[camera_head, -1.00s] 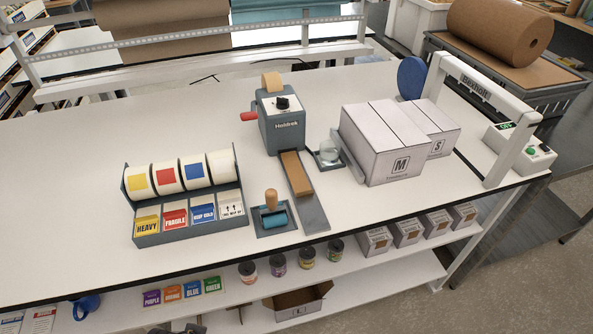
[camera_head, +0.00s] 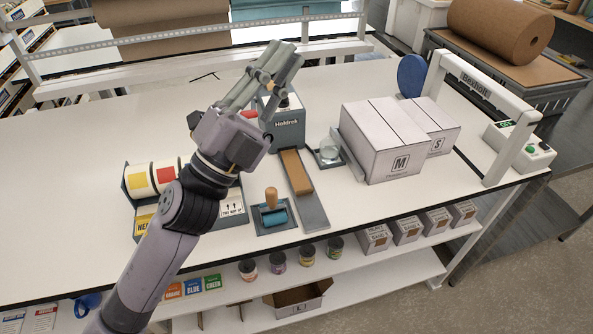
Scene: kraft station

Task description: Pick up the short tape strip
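A short brown tape strip (camera_head: 296,171) lies on the sloping grey outfeed plate (camera_head: 314,216) of the Holdrek tape dispenser (camera_head: 289,138). My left gripper (camera_head: 284,53) reaches in from the lower left, with its fingers pointing up and right over the top of the dispenser. Its two fingers look spread apart, with nothing seen between them. It is beyond the strip and clear of it. The gripper hides the top of the dispenser and part of its red handle (camera_head: 249,114). My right gripper is not in view.
White M (camera_head: 385,140) and S (camera_head: 437,125) boxes are further right. My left arm covers much of the label rack (camera_head: 232,215). The table's left side is clear.

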